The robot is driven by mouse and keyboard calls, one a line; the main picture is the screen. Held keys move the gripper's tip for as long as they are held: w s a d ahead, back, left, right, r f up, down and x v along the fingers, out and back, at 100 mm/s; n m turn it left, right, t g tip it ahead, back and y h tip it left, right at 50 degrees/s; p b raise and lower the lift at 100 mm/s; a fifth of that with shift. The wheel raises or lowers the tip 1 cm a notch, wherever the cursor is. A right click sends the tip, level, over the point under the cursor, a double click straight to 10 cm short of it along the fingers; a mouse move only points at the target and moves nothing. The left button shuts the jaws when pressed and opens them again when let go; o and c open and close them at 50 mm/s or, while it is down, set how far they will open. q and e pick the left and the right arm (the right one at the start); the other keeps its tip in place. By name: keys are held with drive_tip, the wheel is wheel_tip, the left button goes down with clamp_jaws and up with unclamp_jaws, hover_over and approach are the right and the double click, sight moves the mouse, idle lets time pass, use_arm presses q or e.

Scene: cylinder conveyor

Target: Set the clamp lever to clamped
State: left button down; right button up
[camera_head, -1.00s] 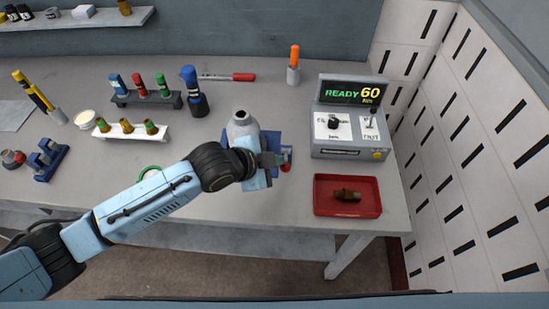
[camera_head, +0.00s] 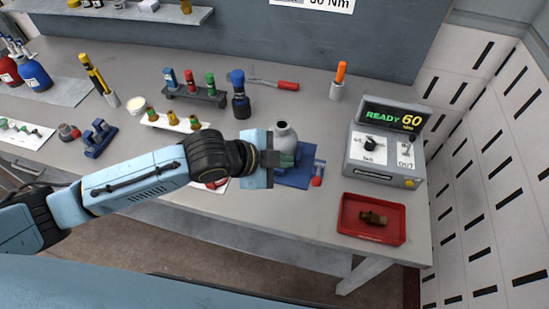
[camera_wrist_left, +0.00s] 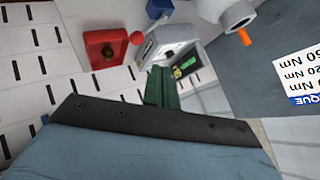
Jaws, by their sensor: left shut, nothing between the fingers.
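A grey bottle-shaped cylinder (camera_head: 285,136) stands upright at a blue clamp base (camera_head: 294,180) near the table's front edge. The clamp lever's red ball knob (camera_head: 317,181) is at the right side of the base; it also shows in the left wrist view (camera_wrist_left: 136,38). My left gripper (camera_head: 288,160) is shut and empty, in front of the cylinder and left of the red knob, apart from the knob. Its green fingers (camera_wrist_left: 162,88) lie together in the left wrist view. The gripper hides part of the clamp. My right gripper is not in view.
A red tray (camera_head: 346,218) with a brass part and a grey control box (camera_head: 357,152) reading "READY 60" stand to the right. An orange marker in a holder (camera_head: 337,90), a red-handled tool (camera_head: 288,86) and a dark blue-topped bottle (camera_head: 241,104) are behind.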

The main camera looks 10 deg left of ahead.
use_arm(q)
drive_tip(key=v, duration=0.2)
drive_tip(key=shift+s+a+r, duration=0.2)
drive_tip(key=shift+s, duration=0.05)
idle(0.5)
